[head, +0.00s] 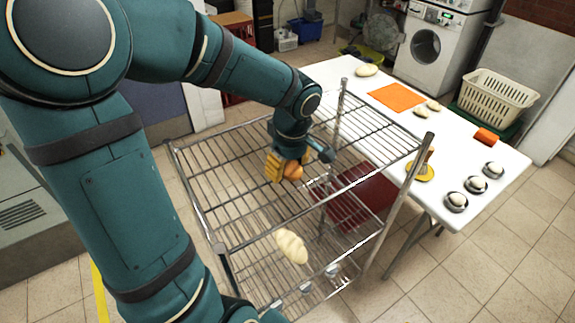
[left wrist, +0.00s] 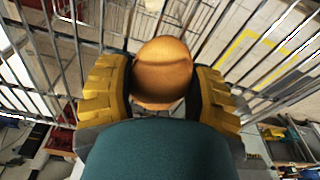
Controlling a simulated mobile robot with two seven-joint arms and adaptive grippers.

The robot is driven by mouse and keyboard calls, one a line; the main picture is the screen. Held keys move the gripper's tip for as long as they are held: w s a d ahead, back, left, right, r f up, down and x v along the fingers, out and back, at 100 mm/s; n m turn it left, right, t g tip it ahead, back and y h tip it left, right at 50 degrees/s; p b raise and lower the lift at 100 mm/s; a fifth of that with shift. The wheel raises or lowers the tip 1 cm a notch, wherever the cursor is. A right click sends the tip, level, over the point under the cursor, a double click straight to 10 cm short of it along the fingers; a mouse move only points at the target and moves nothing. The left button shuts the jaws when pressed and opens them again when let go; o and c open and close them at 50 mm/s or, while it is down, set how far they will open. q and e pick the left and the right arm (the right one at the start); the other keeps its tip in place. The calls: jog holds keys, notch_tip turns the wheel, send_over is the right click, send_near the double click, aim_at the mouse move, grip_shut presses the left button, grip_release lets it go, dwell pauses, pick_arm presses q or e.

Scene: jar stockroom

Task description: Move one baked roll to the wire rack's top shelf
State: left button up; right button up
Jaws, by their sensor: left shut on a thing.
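The wire rack (head: 198,172) stands in the middle of the head view, its top shelf of open metal bars. My left gripper (head: 288,170) is over the top shelf, shut on a golden-brown baked roll (head: 293,171). In the left wrist view the roll (left wrist: 162,74) sits between the yellow fingers (left wrist: 160,90), with rack wires behind it. I cannot tell whether the roll touches the shelf. A pale, ridged loaf (head: 291,246) lies lower in the rack, below the top shelf's front edge. My right gripper is not in view.
A white table (head: 463,155) to the right holds an orange mat (head: 397,97), pale rolls (head: 367,70), dark tins with white dough (head: 476,184) and an orange block (head: 486,136). The rack's corner posts (head: 410,184) rise above its top shelf. Much of that shelf is bare.

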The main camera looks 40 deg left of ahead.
aim_at(292, 164)
pick_arm(q)
jog(key=shift+f, duration=0.15)
jog(key=o, duration=1.2)
jog(key=shift+c, duration=0.2)
jog(key=shift+r, duration=0.4)
notch_tip(292, 164, up, 12)
jog(key=d+p, duration=0.1)
jog(key=p, duration=0.1)
jog(key=shift+d+f, duration=0.25)
jog(key=shift+s, duration=0.1)
